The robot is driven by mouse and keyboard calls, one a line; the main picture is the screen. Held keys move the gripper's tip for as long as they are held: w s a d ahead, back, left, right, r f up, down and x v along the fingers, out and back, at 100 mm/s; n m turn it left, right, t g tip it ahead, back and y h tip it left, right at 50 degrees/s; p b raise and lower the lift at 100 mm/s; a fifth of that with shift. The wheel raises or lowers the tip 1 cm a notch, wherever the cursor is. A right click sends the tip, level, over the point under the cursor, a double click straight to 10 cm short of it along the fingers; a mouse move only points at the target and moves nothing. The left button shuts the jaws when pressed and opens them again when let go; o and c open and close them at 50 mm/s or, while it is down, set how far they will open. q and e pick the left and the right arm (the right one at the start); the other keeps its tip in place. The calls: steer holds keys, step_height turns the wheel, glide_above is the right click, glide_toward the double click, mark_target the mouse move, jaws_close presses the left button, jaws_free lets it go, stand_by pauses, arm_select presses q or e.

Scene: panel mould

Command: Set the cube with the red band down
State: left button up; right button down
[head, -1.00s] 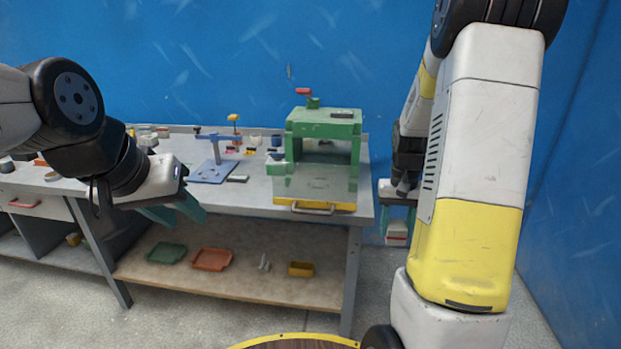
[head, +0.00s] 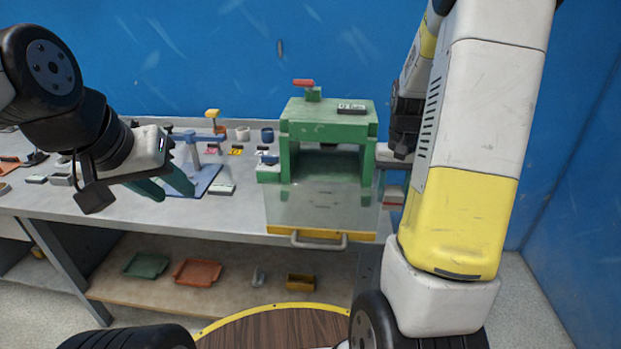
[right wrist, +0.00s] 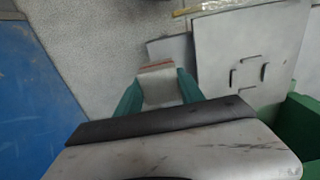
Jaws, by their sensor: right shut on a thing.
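The cube with the red band (head: 393,196) is pale, with a red stripe. It hangs below my right gripper (head: 394,178), to the right of the green press, near the bench's right end. The right wrist view shows the cube (right wrist: 160,86) clamped between the two teal fingers of my right gripper (right wrist: 160,97). Speckled grey surface shows around it; I cannot tell whether it touches anything below. My left gripper (head: 166,188) is empty, its teal fingers apart, over the bench left of the press.
The green press (head: 328,113) with a clear front panel (head: 318,208) and a metal handle (head: 318,240) stands on the grey bench (head: 225,222). A blue stand (head: 205,180) and small parts lie left of it. Trays (head: 197,272) sit on the lower shelf. A blue wall rises behind.

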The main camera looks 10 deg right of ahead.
steer(key=w+a, duration=0.3)
steer(key=a, duration=0.2)
steer(key=w+a, duration=0.3)
steer(key=a, duration=0.2)
steer(key=w+a, duration=0.4)
steer(key=a, duration=0.1)
steer(key=shift+a+f, duration=0.15)
steer(key=shift+f, duration=1.6)
steer(key=c, duration=0.7)
jaws_free()
steer(key=shift+f, duration=0.15)
steer(key=shift+w, duration=0.1)
step_height(320, 180, up, 11)
steer(key=s+r+n+t+y, duration=0.2)
steer(key=s+r+t, duration=0.1)
steer(key=s+r, duration=0.8)
steer(key=s+t, duration=0.1)
steer(key=s, duration=0.3)
steer(key=s+a+n+t, duration=0.1)
steer(key=s, duration=0.4)
steer(key=s+a+f+t, duration=0.1)
steer(key=s, duration=0.3)
steer(key=shift+s+a+n, duration=0.1)
steer(key=shift+s+n, duration=0.05)
steer(key=shift+n, duration=0.25)
